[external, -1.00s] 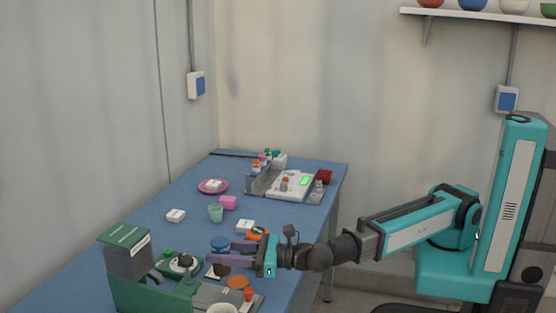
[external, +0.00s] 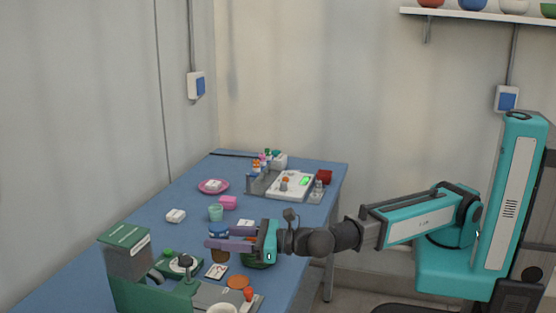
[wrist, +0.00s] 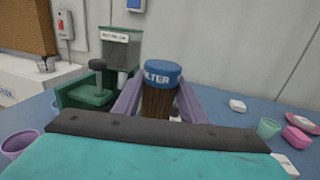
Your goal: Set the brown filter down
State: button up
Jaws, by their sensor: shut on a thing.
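The brown filter (external: 220,256) is an upright brown cylinder with a blue cap. It also shows in the wrist view (wrist: 158,99), with lettering on its cap. My gripper (external: 222,240) is shut on it, a purple finger on each side. In the external view the near finger crosses the front of the filter. The filter appears to be held above the blue table (external: 150,236), close to a white marked card (external: 216,271). The exact gap under it is hard to tell.
A green machine (external: 125,250) with a grey hopper stands at the front left. An orange disc (external: 238,282) lies near the card, and a green dish (external: 258,263) lies partly under my gripper. A green cup (external: 216,212) and pink block (external: 229,202) stand behind.

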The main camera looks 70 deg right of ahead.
dwell(0.3)
jog(key=shift+s+a, duration=0.2)
jog(key=s+a+r+n+g+y+p, duration=0.1)
jog(key=s+a+r+n+y, duration=0.1)
jog(key=s+a+r, duration=0.45)
jog(key=s+a+r+n+g+y+p, duration=0.1)
jog(key=s+a+r+y, duration=0.25)
jog(key=s+r, duration=0.55)
jog(key=s+a+r+n+g+y+p, duration=0.1)
jog(key=s+a+r+n+g+y, duration=0.1)
jog(key=s+a+r, duration=0.55)
jog(key=s+r+n+g+y+p, duration=0.1)
jog(key=s+r+n+g+y, duration=0.2)
jog(key=s, duration=1.2)
jog(key=s+r+n+g+y, duration=0.3)
jog(key=s+r+n+g, duration=0.2)
jog(key=s, duration=1.1)
jog(key=shift+a+r+g+p, duration=0.4)
jog(key=shift+r+g, duration=0.8)
jog(key=shift+r, duration=1.15)
jog(key=shift+w, duration=0.1)
